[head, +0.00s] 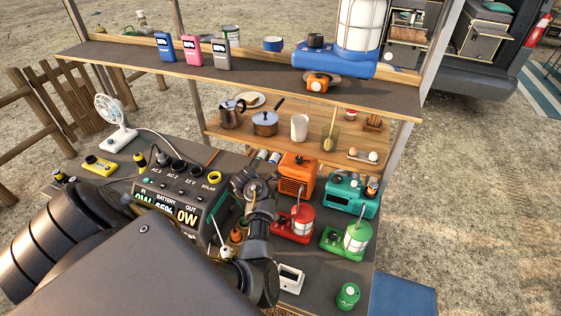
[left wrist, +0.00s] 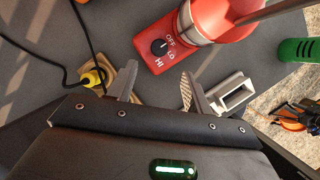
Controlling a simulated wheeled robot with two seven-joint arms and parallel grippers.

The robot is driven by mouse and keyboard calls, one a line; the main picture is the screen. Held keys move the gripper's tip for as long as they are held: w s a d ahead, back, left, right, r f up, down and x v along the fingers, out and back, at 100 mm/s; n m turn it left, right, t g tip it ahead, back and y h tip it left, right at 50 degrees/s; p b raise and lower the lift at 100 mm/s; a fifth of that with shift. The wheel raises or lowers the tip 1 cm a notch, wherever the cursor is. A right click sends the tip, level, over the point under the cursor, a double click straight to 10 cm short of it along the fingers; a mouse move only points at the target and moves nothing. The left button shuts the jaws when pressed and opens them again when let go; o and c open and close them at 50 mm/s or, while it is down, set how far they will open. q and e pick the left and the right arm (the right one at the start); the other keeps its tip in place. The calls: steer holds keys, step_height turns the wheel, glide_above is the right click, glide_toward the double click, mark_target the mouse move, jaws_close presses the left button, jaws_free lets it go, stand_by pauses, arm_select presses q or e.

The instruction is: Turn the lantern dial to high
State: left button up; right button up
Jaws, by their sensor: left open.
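The red lantern (head: 302,226) stands on the dark bench, right of my arm in the head view. In the left wrist view its red base (left wrist: 150,62) carries a round black dial (left wrist: 158,46) with OFF, LO and HI printed around it. The dial's small pale mark seems to face OFF. My left gripper (left wrist: 159,72) is open and empty, its two fingers apart just short of the base's dial face and not visibly touching it. In the head view my arm hides its fingers. My right gripper is not in view.
A green lantern (head: 352,241), a teal radio (head: 343,195) and an orange box (head: 297,180) stand near the red lantern. A whitish box (left wrist: 232,95) lies close to my right-hand finger. A yellow plug (left wrist: 93,78) with a black cord is at left. A power station (head: 172,207) stands behind my arm.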

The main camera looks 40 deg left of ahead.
mark_target(282, 218)
arm_select(q)
steer(key=b+x, duration=0.1)
steer(key=x, duration=0.6)
steer(key=shift+w+d+f, duration=0.15)
steer(key=shift+w+f, duration=0.25)
steer(key=shift+f, duration=0.2)
steer(key=shift+w+d+f, duration=0.1)
steer(key=shift+w+f, duration=0.05)
steer(key=shift+f, duration=0.15)
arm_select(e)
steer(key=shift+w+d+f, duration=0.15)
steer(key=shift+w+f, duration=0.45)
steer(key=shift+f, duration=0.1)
arm_select(q)
steer(key=shift+c, duration=0.2)
steer(key=c, duration=0.9)
steer(key=shift+c, duration=0.2)
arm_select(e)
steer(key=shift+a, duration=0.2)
